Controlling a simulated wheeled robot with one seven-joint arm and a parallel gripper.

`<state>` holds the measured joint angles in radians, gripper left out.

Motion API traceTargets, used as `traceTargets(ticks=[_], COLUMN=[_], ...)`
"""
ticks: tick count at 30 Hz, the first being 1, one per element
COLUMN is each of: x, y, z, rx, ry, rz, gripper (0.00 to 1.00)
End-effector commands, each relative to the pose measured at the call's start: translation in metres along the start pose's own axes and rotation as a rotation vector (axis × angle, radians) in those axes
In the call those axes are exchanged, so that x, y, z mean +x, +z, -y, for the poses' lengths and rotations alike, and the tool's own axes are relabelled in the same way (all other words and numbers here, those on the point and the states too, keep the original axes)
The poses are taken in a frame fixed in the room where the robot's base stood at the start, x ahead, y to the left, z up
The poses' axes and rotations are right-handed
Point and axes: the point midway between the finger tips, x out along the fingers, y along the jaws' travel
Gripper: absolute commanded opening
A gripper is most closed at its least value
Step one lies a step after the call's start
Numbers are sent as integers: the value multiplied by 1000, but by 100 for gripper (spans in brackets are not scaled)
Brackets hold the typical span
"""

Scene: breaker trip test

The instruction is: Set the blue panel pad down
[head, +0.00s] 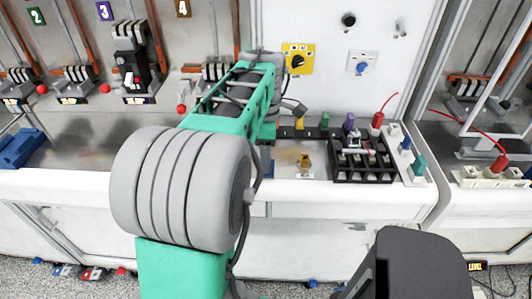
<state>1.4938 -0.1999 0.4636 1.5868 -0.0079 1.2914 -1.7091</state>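My teal arm reaches from the bottom centre up to the back panel. A grey part at its far end (292,107) shows beside the arm, just above the bench. My gripper's fingertips are hidden behind the arm, so I cannot see whether they are open or what they hold. A small patch of blue (265,160) shows at the bench beside the arm, mostly hidden; I cannot tell whether it is the blue panel pad. A larger blue block (20,147) lies on the bench at the far left.
A black compartment tray (362,157) stands right of the arm, with coloured posts behind it and a brass piece (305,163) to its left. A yellow switch plate (298,59) is on the back panel. Numbered breakers line the left. Red leads (470,128) cross at right.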

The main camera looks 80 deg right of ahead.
Motion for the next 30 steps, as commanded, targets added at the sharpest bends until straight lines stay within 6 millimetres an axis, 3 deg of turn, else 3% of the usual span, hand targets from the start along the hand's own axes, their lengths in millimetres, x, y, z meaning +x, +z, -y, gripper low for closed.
traceTargets(ticks=[12,16,25,30], x=[-9,-34,-112,-124], y=[0,0,0,0], z=[-1,-1,0,0], rx=[0,0,0,1], ry=[3,5,1,-1], rz=[0,1,1,1], gripper=[71,71,71,71])
